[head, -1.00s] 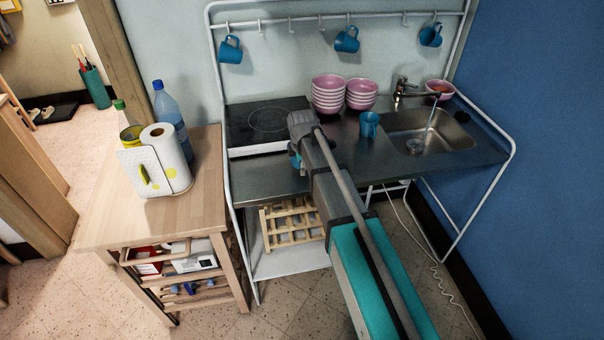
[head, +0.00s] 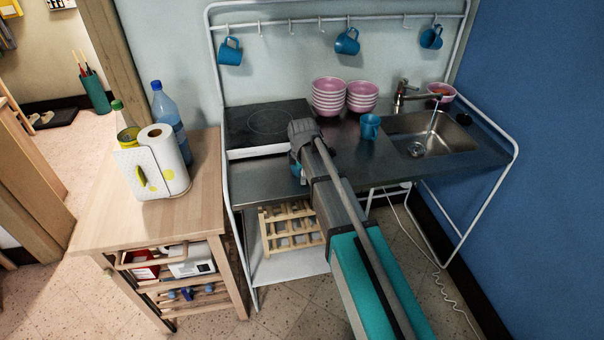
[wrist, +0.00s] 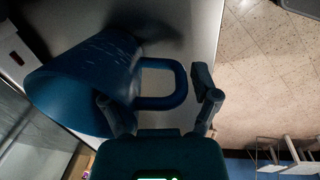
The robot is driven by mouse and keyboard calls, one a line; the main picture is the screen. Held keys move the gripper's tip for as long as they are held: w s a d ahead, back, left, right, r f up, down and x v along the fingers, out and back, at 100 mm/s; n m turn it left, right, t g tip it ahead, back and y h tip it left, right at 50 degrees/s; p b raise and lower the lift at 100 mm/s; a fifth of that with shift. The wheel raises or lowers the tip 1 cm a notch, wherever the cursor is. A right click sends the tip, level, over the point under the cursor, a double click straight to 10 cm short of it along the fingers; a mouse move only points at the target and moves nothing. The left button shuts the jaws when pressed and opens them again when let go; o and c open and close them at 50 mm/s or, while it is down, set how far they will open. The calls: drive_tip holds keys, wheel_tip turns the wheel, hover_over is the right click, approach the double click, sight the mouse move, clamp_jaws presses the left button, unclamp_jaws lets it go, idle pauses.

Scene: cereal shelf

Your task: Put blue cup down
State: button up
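A blue cup (wrist: 80,85) fills the left of the wrist view, its handle (wrist: 180,83) pointing right. My gripper (wrist: 160,105) is open, with one finger overlapping the cup's side and the other just right of the handle. A small gap shows between that finger and the handle. In the head view my gripper (head: 300,165) is over the front of the metal counter (head: 262,180), left of its middle. It mostly hides the cup there; only a bit of blue shows. A dark shadow lies on the surface close to the cup. I cannot tell whether the cup touches the counter.
Another blue cup (head: 370,126) stands left of the sink (head: 425,140). Pink bowls (head: 329,97) are stacked behind, and a dark hob (head: 268,124) is at left. Several blue cups (head: 347,41) hang from the rail. A wooden trolley (head: 150,215) stands left of the counter.

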drive_tip(key=shift+o, duration=0.3)
drive_tip(key=shift+r, duration=0.15)
wheel_tip(320, 180, up, 12)
drive_tip(key=s+p, duration=0.1)
drive_tip(key=p, duration=1.1)
drive_tip(key=shift+s, duration=0.3)
drive_tip(key=shift+d, duration=0.1)
idle(0.6)
drive_tip(key=s+d+m+g, duration=0.1)
drive_tip(key=s+d+m, duration=1.8)
drive_tip(key=d, duration=0.3)
drive_tip(key=shift+s+m+g, duration=0.15)
drive_tip(key=shift+m+g, duration=0.15)
drive_tip(key=shift+m, duration=0.4)
drive_tip(key=shift+a+f+b, duration=0.1)
drive_tip(key=shift+f+b, duration=1.35)
drive_tip(key=shift+f, duration=0.25)
